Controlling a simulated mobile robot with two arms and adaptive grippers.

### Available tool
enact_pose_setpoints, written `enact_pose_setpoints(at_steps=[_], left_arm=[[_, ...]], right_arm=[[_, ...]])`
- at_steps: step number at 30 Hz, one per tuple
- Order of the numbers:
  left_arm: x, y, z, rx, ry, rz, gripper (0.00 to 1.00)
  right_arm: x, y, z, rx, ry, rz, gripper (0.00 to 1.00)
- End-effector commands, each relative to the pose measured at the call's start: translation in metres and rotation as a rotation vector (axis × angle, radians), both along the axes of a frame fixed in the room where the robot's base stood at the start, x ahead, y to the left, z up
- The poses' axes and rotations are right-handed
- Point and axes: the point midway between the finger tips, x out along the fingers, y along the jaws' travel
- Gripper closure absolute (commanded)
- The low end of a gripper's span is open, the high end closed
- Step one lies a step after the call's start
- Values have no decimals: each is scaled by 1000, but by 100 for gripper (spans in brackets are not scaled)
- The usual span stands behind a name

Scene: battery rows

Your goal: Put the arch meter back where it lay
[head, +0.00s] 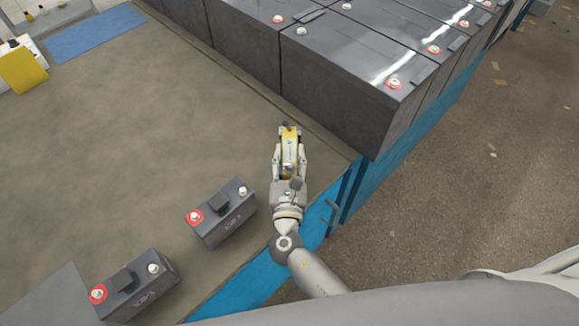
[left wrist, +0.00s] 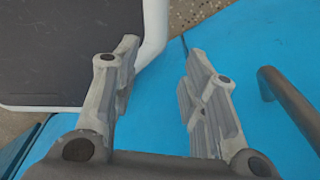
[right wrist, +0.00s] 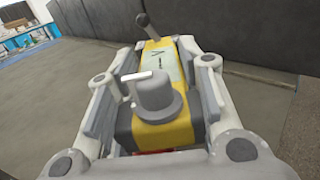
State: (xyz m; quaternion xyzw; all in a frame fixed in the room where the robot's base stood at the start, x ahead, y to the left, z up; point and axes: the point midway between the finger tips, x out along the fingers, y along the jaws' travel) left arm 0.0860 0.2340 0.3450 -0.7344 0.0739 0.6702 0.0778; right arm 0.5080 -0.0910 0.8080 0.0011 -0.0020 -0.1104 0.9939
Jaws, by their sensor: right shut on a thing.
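The arch meter (right wrist: 170,128) is a yellow and dark grey device with a grey knob and a dark round tip at its far end. My right gripper (head: 290,155) is shut on it, with one finger along each side; the meter (head: 290,150) also shows in the head view. The gripper holds it over the right part of the grey-brown bench top (head: 130,130), near the big batteries. I cannot tell whether the meter touches the bench. My left gripper (left wrist: 158,75) shows only in its wrist view, fingers apart and empty, above a blue surface.
Large dark batteries (head: 340,80) stand in a row at the back right. Two small batteries (head: 222,212) (head: 135,285) stand at the front left. A blue mat (head: 95,32) and a yellow object (head: 22,70) lie far left. The bench middle is clear.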

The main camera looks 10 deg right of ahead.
Motion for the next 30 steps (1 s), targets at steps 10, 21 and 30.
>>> enact_pose_setpoints(at_steps=[10,21,30], left_arm=[[-1,1,-24,1,1,1,60],[0,1,-26,1,1,1,60],[0,1,-26,1,0,0,60]], right_arm=[[0,0,-24,0,-1,0,100],[-1,0,-27,-1,2,0,51],[-1,0,-27,-1,2,0,43]])
